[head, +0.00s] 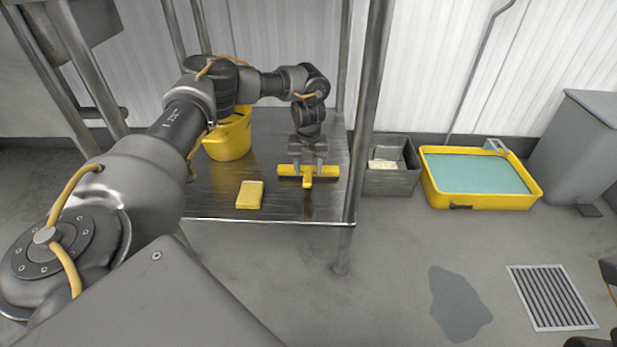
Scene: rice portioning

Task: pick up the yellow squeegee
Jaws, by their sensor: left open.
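The yellow squeegee (327,171) lies on the metal shelf (222,200), near the shelf's right front post. Its wide bar runs left to right and a short part points toward me. My left gripper (307,163) points straight down over the middle of the squeegee. Its jaws are open, with a finger on each side of the squeegee's middle. The fingers partly hide the bar, and I cannot tell whether they touch it.
A yellow sponge or block (250,195) lies left of the squeegee, with a yellow bucket (229,138) behind it. Metal posts frame the shelf. Right of it stand a grey bin (390,182) and a yellow tub of bluish liquid (482,200). A puddle (458,303) and drain grate (552,297) mark the floor.

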